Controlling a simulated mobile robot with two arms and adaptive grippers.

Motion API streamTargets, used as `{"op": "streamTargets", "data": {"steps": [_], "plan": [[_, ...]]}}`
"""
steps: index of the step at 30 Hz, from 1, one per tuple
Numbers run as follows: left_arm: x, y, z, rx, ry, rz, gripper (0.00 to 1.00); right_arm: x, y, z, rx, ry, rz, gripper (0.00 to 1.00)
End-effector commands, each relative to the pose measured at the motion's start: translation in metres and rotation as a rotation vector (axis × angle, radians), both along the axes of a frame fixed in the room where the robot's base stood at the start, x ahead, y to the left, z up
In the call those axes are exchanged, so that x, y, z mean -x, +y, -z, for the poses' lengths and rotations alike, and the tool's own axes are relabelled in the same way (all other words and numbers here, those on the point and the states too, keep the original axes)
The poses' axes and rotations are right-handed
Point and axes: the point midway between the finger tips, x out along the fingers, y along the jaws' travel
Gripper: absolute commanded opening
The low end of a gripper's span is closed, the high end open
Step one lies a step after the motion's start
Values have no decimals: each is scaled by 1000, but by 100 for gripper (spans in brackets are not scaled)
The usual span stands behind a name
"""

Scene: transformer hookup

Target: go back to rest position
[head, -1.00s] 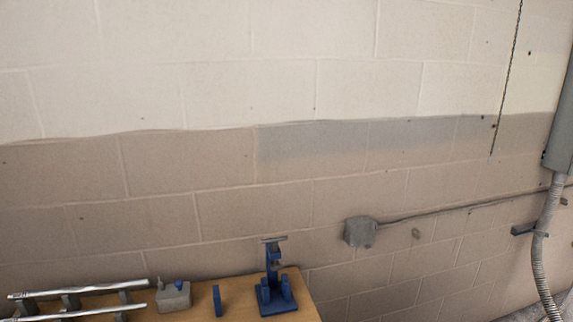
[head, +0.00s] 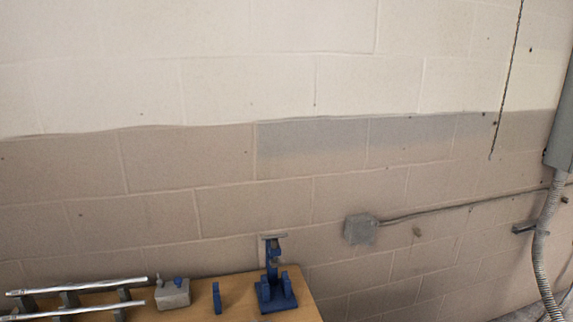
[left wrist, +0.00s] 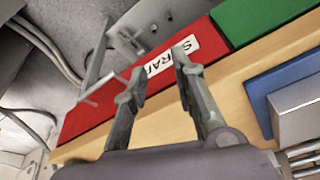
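My left gripper (left wrist: 160,72) shows in the left wrist view with its two fingers apart and nothing between them. Behind the fingers lies a red panel (left wrist: 80,118) with a white label, part of whose lettering is hidden by a finger. The head view shows neither gripper. In the head view, a wooden table (head: 240,293) stands at the bottom with a blue stand (head: 275,290), a small blue upright piece (head: 217,298) and a grey box with a blue knob (head: 173,294) on it.
Metal rails (head: 80,287) lie at the table's left end. A grey wall box (head: 360,229) and a ribbed conduit (head: 541,250) are on the block wall. In the left wrist view, a green panel (left wrist: 250,20) adjoins the red one, and a blue block (left wrist: 268,88) is at right.

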Motion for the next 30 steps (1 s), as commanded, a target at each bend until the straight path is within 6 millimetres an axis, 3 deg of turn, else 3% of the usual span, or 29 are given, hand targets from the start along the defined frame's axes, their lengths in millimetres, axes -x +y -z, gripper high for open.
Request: {"op": "streamTargets", "data": {"steps": [8, 14, 18, 24, 30], "plan": [[0, -2, 104, -3, 40, 7, 25, -1, 0, 19, 0, -1, 0, 100], [22, 1, 223, -8, 83, 15, 25, -1, 1, 41, -1, -1, 1, 100], [56, 6, 303, -11, 116, 22, 25, -1, 3, 55, -4, -1, 2, 100], [122, 17, 394, -18, 158, 32, 25, -1, 4, 75, -5, -2, 2, 100], [177, 27, 440, -23, 185, 40, 25, -1, 4, 87, -5, -2, 3, 100]]}}
